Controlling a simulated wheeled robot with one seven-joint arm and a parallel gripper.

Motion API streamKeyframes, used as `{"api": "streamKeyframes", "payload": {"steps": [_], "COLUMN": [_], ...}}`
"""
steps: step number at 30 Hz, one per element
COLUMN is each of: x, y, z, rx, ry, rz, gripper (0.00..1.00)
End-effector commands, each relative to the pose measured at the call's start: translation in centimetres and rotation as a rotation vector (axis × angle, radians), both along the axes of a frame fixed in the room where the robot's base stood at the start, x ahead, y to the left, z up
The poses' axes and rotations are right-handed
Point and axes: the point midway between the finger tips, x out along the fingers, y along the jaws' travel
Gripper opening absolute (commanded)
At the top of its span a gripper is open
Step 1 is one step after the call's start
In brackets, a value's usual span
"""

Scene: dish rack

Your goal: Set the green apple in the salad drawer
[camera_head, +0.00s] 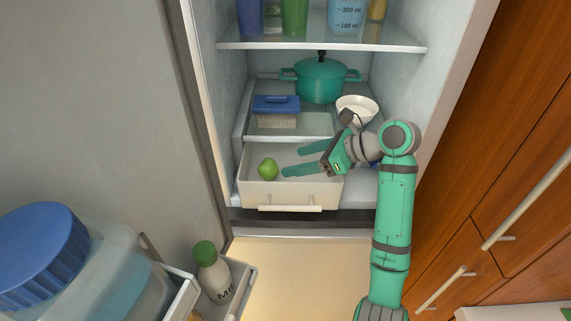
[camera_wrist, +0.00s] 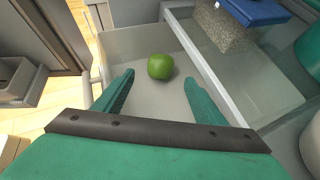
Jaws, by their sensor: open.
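The green apple (camera_head: 268,169) lies inside the pulled-out white salad drawer (camera_head: 291,192) at the bottom of the fridge, in its left part. In the wrist view the apple (camera_wrist: 161,67) rests on the drawer floor, just beyond my fingertips and roughly centred between them. My gripper (camera_head: 283,162) is open and empty, with its two green fingers over the drawer, to the right of the apple. The fingers (camera_wrist: 160,80) do not touch the apple in the wrist view.
A blue-lidded container (camera_head: 276,112), a teal pot (camera_head: 321,80) and a white bowl (camera_head: 357,108) stand behind the drawer. A glass shelf (camera_head: 320,45) with cups is above. The fridge door's shelf holds a green-capped bottle (camera_head: 212,272) at the lower left.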

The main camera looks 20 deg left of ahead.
Motion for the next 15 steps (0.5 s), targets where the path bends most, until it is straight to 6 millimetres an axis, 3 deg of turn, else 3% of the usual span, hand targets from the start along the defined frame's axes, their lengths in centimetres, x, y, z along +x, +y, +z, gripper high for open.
{"api": "streamKeyframes", "payload": {"steps": [6,15], "x": [-0.4,-0.6], "y": [-2.8,-4.0], "z": [2.1,2.8], "rx": [0.001,0.002], "ry": [-0.003,-0.002], "rz": [-0.001,0.001], "gripper": [0.65,0.65]}}
